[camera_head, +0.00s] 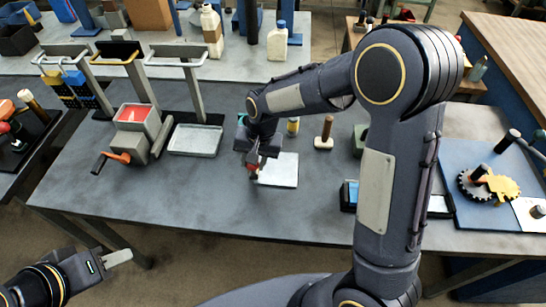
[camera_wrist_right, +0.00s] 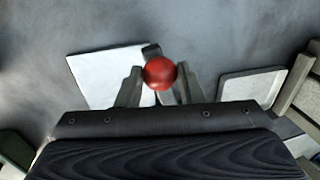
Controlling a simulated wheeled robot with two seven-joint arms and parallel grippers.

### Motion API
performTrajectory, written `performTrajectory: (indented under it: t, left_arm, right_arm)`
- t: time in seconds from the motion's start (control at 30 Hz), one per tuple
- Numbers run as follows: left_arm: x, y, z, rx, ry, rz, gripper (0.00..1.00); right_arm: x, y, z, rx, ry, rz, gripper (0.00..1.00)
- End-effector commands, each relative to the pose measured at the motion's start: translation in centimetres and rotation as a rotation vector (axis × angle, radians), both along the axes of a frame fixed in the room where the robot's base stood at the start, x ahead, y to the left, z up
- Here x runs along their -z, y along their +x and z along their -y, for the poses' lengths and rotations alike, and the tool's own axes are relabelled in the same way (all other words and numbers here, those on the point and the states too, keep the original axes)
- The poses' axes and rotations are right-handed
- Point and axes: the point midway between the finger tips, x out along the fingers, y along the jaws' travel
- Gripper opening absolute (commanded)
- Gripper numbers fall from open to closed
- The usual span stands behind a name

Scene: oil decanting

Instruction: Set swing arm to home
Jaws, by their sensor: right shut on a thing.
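My right gripper (camera_head: 255,166) reaches over the middle of the table. In the right wrist view its two fingers (camera_wrist_right: 160,88) stand on either side of a red ball knob (camera_wrist_right: 160,73) and are shut on it. A short dark bar (camera_wrist_right: 152,50) shows just behind the knob; it may be part of the swing arm, but most of it is hidden. A white square plate (camera_head: 279,170) lies beside the gripper, and it also shows in the right wrist view (camera_wrist_right: 100,75). My left gripper (camera_head: 118,257) is low at the left, off the table's front edge; its finger opening is unclear.
A red-topped device (camera_head: 134,113) with an orange-handled crank (camera_head: 118,157) and a grey tray (camera_head: 195,140) stand left of my right gripper. A wooden-handled peg (camera_head: 325,132) stands to the right. A blue board with a yellow gear part (camera_head: 503,187) is far right. The front left table is clear.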

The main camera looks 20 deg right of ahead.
Motion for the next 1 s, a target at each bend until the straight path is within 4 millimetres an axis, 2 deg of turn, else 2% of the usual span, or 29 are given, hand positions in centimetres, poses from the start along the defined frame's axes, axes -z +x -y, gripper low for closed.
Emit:
performTrajectory:
  t: [0.1, 0.33, 0.97, 1.0]
  left_arm:
    - [0.0, 0.0, 0.0, 0.0, 0.0, 0.0, 0.36]
    - [-0.1, 0.0, 0.0, 0.0, 0.0, 0.0, 0.36]
    - [-0.1, 0.0, 0.0, 0.0, 0.0, 0.0, 0.36]
    - [-0.1, 0.0, 0.0, 0.0, 0.0, 0.0, 0.36]
  right_arm:
    - [-0.1, 0.3, -1.6, 0.071, 0.003, 0.003, 0.0]
    - [-0.1, 0.9, -3.1, 0.175, 0.003, 0.002, 0.0]
    - [-0.2, 1.3, -3.8, 0.227, 0.007, 0.005, 0.0]
    - [-0.2, 1.3, -3.8, 0.227, 0.008, 0.005, 0.38]
